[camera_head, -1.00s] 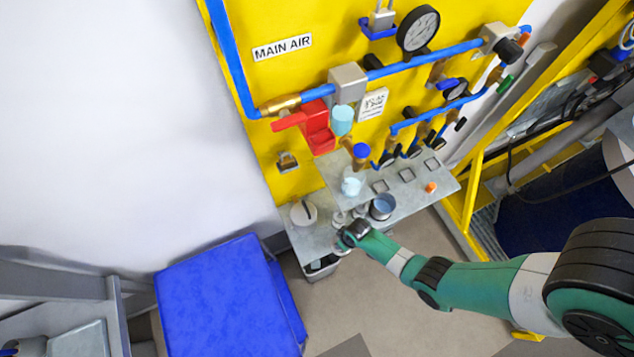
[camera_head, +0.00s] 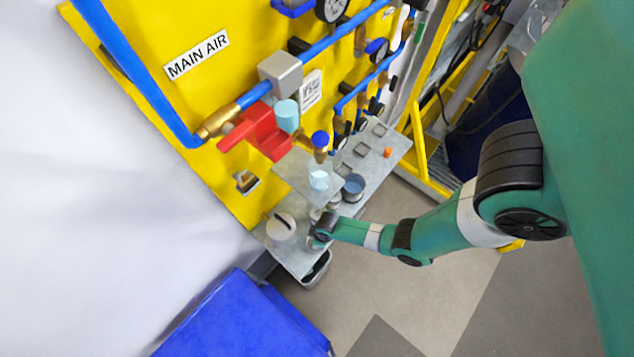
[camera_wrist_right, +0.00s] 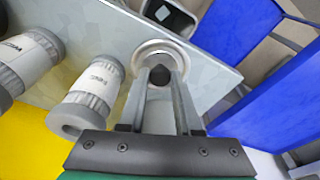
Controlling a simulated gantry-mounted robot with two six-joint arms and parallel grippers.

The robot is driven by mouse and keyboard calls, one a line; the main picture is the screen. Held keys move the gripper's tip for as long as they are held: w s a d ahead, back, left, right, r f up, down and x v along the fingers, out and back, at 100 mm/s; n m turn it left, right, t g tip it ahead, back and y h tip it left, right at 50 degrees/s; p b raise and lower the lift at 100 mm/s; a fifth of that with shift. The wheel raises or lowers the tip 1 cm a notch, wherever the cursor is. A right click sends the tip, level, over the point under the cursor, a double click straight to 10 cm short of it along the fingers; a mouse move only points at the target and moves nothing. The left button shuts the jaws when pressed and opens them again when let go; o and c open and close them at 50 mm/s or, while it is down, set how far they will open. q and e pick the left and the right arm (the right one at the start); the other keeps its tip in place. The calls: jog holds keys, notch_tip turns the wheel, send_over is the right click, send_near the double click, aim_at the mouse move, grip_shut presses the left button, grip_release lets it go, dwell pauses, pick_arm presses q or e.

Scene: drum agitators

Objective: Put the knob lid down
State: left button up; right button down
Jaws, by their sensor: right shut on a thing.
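The knob lid (camera_wrist_right: 153,50) shows in the right wrist view as a pale round rim with a dark knob at its middle. My right gripper (camera_wrist_right: 162,76) is shut on the knob, with one finger on each side. The lid is over the grey metal shelf top near its edge; I cannot tell whether it touches the surface. In the head view my right gripper (camera_head: 317,236) is at the near part of the grey shelf (camera_head: 298,262), and the lid is mostly hidden by it. My left gripper is not in view.
Two white-and-grey labelled cylinders (camera_wrist_right: 92,95) stand left of my fingers in the wrist view. A white disc with a dark bar (camera_head: 281,227) and a blue-grey cup (camera_head: 353,187) are on the shelf. A blue box (camera_head: 240,318) stands below; yellow panel (camera_head: 160,110) behind.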

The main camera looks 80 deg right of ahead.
jog(key=c, duration=0.6)
grip_release()
jog(key=r+p, duration=0.1)
jog(key=r, duration=0.1)
jog(key=r+p, duration=0.3)
jog(key=p, duration=0.1)
jog(key=shift+s+a+r, duration=0.1)
jog(key=shift+s+r, duration=0.25)
jog(key=shift+r, duration=0.05)
jog(key=shift+f, duration=0.1)
